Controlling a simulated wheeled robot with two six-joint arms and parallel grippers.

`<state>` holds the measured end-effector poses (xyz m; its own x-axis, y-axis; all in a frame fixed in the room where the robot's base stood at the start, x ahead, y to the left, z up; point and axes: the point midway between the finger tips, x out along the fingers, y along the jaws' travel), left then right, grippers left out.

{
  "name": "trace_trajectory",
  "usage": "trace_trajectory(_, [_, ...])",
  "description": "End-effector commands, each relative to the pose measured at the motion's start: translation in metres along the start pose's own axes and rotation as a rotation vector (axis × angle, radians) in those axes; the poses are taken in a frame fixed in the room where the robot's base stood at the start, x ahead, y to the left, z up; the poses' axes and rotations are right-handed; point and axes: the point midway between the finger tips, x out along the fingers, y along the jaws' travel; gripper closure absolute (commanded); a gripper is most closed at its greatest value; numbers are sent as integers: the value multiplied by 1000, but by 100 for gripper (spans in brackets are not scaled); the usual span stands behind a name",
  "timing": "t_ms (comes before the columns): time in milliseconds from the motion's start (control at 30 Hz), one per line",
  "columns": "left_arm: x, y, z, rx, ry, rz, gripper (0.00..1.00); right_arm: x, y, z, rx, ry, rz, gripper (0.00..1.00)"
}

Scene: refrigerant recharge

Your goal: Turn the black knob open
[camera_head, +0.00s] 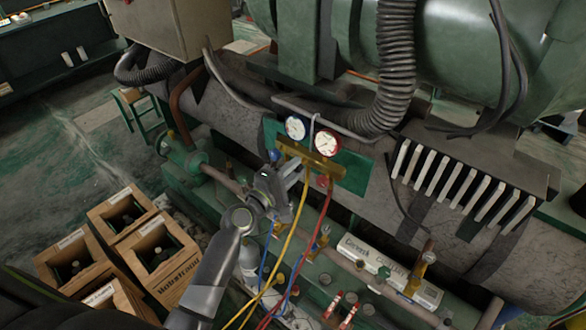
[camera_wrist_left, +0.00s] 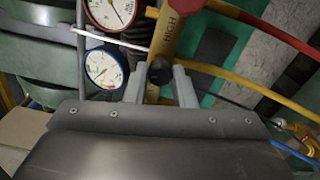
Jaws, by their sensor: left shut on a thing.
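The black knob (camera_wrist_left: 160,71) sits on the yellow manifold (camera_wrist_left: 166,38) marked HIGH in the left wrist view. My left gripper (camera_wrist_left: 160,84) has one finger on each side of it and is shut on it. In the head view my left gripper (camera_head: 294,173) reaches up to the yellow manifold (camera_head: 312,160) from below left, and the black knob is hidden there. Two round gauges, a left one (camera_head: 295,128) and a right one (camera_head: 327,143), stand above the manifold. My right gripper is not in view.
A blue knob (camera_head: 275,155) and a red knob (camera_head: 323,181) flank the manifold. Yellow, blue and red hoses (camera_head: 291,232) hang below it. A green panel (camera_head: 352,172) lies behind. Wooden crates (camera_head: 158,255) stand on the floor at lower left.

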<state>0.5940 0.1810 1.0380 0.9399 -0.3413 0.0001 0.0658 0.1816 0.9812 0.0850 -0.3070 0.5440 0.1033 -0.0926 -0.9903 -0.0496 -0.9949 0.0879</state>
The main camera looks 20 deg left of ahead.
Motion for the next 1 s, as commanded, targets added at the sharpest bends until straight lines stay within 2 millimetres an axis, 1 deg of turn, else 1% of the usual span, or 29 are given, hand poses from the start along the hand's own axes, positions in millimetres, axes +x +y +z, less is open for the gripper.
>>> trace_trajectory(533, [0, -1, 0, -23, 1, -2, 100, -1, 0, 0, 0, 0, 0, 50])
trace_trajectory(567, [0, -1, 0, -23, 1, -2, 73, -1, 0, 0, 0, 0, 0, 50])
trace_trajectory(700, [0, -1, 0, -22, 1, -2, 55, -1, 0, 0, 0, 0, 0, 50])
trace_trajectory(1000, [-1, -1, 0, -21, 0, -1, 55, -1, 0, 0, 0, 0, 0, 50])
